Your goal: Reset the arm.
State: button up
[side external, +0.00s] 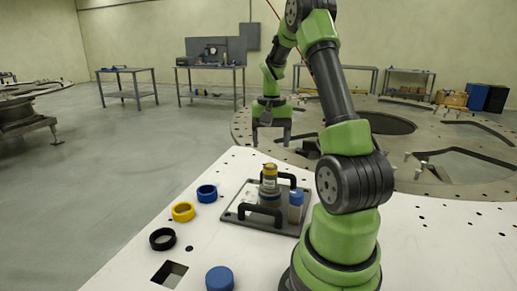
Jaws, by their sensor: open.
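My gripper (271,133) hangs pointing down at the end of my green and dark grey arm. It is open, with nothing between its fingers. It appears above and behind the grey tray (236,216) in this view, apart from everything on the table. The tray has two black handles and holds a yellow-topped stack (269,180) and a small blue-capped pale cylinder (296,206).
A blue ring (207,193), a yellow ring (183,211) and a black ring (162,239) lie left of the tray on the white table (130,262). A blue round piece (219,278) sits at the front near a square hole (170,274). A large round plate (420,125) lies behind.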

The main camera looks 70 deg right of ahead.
jog(key=w+a+r+n+t, duration=0.35)
jog(key=a+r, duration=0.65)
jog(key=a, duration=0.5)
jog(key=s+a+r+n+t+y, duration=0.1)
jog(key=s+a+n+t, duration=0.1)
jog(key=a, duration=0.5)
jog(key=s+a+r+n+t+y, duration=0.1)
jog(key=s+a+n, duration=0.3)
jog(key=a, duration=0.3)
jog(key=shift+s+a+r+t, duration=0.35)
jog(key=shift+s, duration=0.5)
jog(key=shift+n, duration=0.25)
